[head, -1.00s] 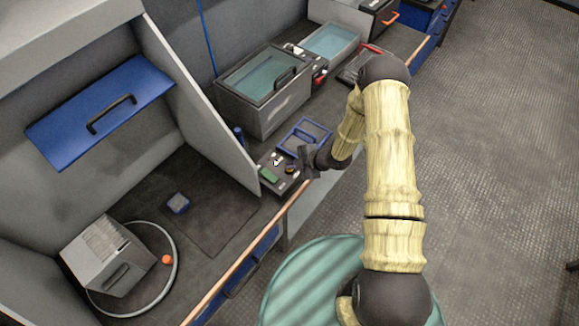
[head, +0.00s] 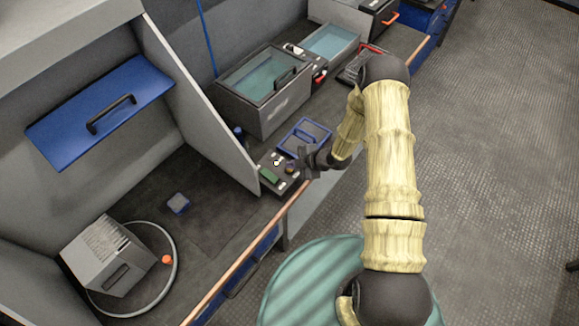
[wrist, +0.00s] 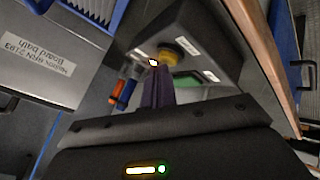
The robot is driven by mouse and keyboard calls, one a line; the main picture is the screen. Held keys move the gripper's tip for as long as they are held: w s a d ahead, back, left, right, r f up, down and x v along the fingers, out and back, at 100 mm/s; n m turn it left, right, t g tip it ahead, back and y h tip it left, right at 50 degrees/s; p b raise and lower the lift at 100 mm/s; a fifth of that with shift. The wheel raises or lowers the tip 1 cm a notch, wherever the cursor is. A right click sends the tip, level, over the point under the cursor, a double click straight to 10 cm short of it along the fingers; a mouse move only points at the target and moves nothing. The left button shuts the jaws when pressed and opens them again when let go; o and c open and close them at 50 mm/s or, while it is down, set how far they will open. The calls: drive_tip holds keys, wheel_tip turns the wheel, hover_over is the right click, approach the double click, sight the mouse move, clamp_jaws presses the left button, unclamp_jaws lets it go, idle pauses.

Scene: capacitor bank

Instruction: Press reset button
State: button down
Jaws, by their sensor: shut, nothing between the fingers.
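A small dark control box (head: 266,186) stands on the bench by the grey partition. It carries a green part (head: 269,175), a yellow round button (head: 290,169) and small white labels too small to read. In the wrist view the box (wrist: 200,25) shows with the yellow button (wrist: 181,47) and the green part (wrist: 188,82). I cannot tell which part is the reset button. My gripper (head: 303,164) is shut and empty at the box's right side. In the wrist view its fingers (wrist: 157,84) point towards the box, near the yellow button; contact cannot be told.
A blue-rimmed tray (head: 305,136) lies just behind the box. A grey bath labelled "Board bath" (head: 263,105) stands farther back. The grey partition (head: 205,105) rises to the left. The wooden bench edge (head: 262,233) runs along the front, with open floor to the right.

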drive_tip(key=shift+f, duration=0.15)
drive_tip(key=shift+f+b, duration=0.35)
drive_tip(key=shift+b, duration=0.2)
drive_tip(key=shift+r, duration=0.45)
wheel_tip(320, 180, up, 6)
drive_tip(key=p, duration=0.4)
idle(0.6)
drive_tip(key=shift+r, duration=0.1)
idle(0.6)
